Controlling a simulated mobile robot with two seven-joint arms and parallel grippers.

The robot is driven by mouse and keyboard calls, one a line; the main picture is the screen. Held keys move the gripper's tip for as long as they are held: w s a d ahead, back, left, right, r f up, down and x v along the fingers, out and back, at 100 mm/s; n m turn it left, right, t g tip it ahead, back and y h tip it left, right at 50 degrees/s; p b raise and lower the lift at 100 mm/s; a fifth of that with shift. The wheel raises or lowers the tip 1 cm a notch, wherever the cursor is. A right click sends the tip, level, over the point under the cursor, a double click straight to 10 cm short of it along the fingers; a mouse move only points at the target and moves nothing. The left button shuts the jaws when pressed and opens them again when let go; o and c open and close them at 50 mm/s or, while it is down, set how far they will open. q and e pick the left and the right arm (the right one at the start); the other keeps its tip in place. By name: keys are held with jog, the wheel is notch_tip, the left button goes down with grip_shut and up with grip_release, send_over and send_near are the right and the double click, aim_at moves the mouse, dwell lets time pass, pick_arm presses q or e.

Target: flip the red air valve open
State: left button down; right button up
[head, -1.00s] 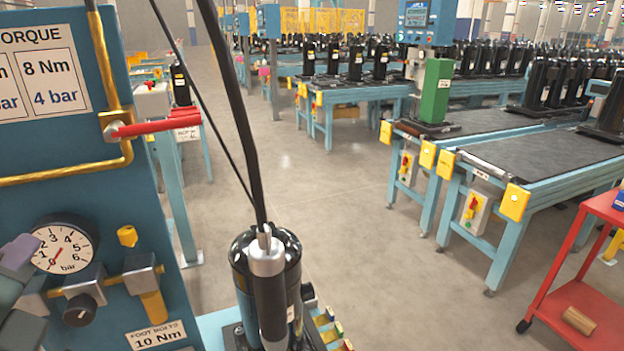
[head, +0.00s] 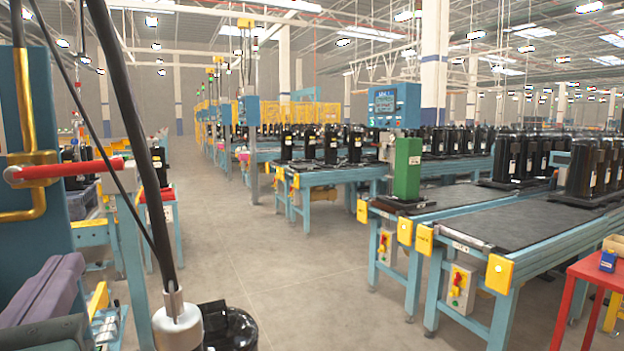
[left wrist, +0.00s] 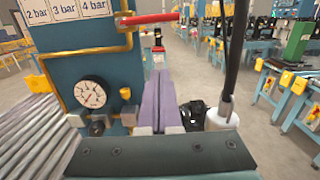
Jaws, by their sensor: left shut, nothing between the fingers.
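The red air valve lever (head: 65,170) sits on a brass pipe fitting on the blue panel. It points sideways to the right, across the vertical brass pipe. In the left wrist view the lever (left wrist: 150,18) is at the top, beyond and above my fingertips. My left gripper (head: 62,275) is at the lower left in the head view, below the lever and apart from it. Its purple fingers (left wrist: 157,82) are closed together with nothing between them. My right gripper is in neither current view.
A black hose hangs to a grey-white cylindrical tool (head: 176,322) right of the panel. A pressure gauge (left wrist: 90,93) is on the panel below the valve. Conveyor tables (head: 530,230) with black compressors stand to the right. The floor between is clear.

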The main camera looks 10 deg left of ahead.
aim_at(73, 168)
pick_arm(q)
jog(key=w+a+r+p, duration=0.4)
jog(key=w+a+p, duration=0.1)
jog(key=w, duration=0.3)
jog(key=shift+a+r, duration=0.15)
jog(key=shift+r, duration=0.1)
jog(key=shift+w, duration=0.1)
jog(key=shift+r+n, duration=0.25)
jog(key=shift+n, duration=0.25)
